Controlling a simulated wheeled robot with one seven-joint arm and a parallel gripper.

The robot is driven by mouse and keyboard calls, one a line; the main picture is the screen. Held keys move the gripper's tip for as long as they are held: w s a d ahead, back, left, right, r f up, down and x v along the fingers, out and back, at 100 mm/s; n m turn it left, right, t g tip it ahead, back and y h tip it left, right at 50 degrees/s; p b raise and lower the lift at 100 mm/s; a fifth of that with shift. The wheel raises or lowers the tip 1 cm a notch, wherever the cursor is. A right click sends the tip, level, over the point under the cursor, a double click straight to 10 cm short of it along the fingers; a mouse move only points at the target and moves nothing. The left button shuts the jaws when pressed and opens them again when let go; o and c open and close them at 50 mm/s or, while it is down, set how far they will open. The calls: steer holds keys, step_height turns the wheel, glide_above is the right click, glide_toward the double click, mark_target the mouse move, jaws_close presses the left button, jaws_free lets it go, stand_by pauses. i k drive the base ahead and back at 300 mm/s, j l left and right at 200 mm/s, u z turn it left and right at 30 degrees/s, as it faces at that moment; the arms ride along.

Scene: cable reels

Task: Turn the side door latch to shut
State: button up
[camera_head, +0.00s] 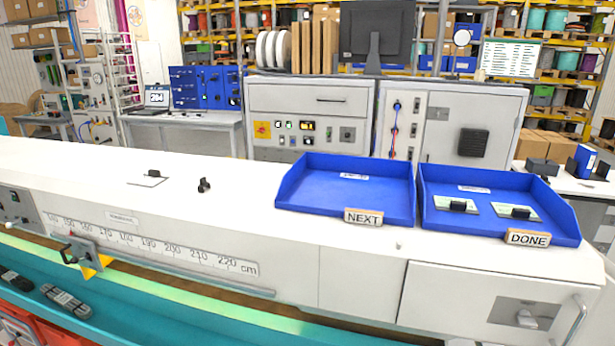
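The side door (450,297) is a white panel at the lower right, in the front face of the long white bench. Its latch (527,318) is a small pale knob on a grey plate (507,311). The knob looks closer to lying level than to standing upright, though it is small in the picture. The door looks about flush with the bench face, and its lower edge is cut off by the frame. My gripper is not in view.
A curved metal handle (575,322) stands out right of the latch. Blue trays marked NEXT (296,191) and DONE (562,222) sit on the bench top above. A measuring scale (171,248) and a slider (78,252) are on the front at left.

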mark_target(524, 318)
steer(key=z, duration=1.3)
